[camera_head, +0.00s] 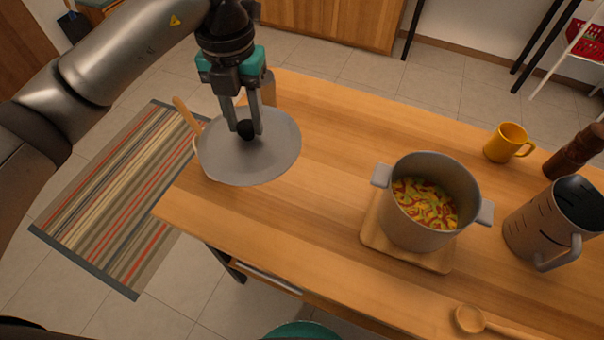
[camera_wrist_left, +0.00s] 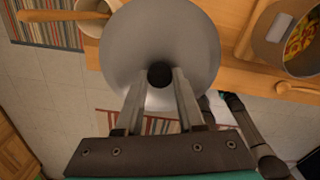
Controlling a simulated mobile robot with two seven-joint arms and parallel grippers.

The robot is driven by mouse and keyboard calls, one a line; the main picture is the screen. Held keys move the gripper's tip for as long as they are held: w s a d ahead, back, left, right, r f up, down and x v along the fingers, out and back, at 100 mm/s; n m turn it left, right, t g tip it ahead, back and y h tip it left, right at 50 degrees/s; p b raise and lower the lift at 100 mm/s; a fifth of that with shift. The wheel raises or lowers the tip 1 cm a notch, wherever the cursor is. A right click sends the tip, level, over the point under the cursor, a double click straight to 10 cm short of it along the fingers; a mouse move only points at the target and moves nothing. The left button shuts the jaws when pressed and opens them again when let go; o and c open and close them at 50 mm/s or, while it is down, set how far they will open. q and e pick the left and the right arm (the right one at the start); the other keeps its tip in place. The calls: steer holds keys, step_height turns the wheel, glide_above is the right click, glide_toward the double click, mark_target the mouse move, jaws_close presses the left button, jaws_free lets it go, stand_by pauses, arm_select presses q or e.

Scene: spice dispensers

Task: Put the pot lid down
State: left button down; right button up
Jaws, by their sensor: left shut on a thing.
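The pot lid (camera_head: 270,160) is a round grey disc with a black knob. It is over the left end of the wooden table in the head view, and I cannot tell whether it touches the table. My left gripper (camera_head: 246,131) is shut on the lid's black knob from above. The lid (camera_wrist_left: 190,40) and the left gripper (camera_wrist_left: 160,80) also show in the left wrist view. The grey pot (camera_head: 420,225) stands uncovered on a wooden board (camera_head: 380,238), with chopped colourful food inside.
A bowl with a wooden utensil (camera_head: 186,114) is partly hidden behind the lid. A yellow mug (camera_head: 506,143), a dark mill (camera_head: 577,152), a grey jug (camera_head: 540,225) and a wooden spoon (camera_head: 470,319) are at the right. Table between lid and pot is clear.

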arm_select(q)
step_height(320, 180, down, 20)
steer(key=b, duration=0.3)
steer(key=shift+b, duration=0.35)
steer(key=c, duration=1)
jaws_free()
steer(key=shift+f, duration=0.2)
steer(key=o, duration=0.5)
steer(key=shift+r, duration=0.1)
steer(key=shift+r, duration=0.15)
step_height(320, 180, up, 12)
steer(key=shift+p, duration=1)
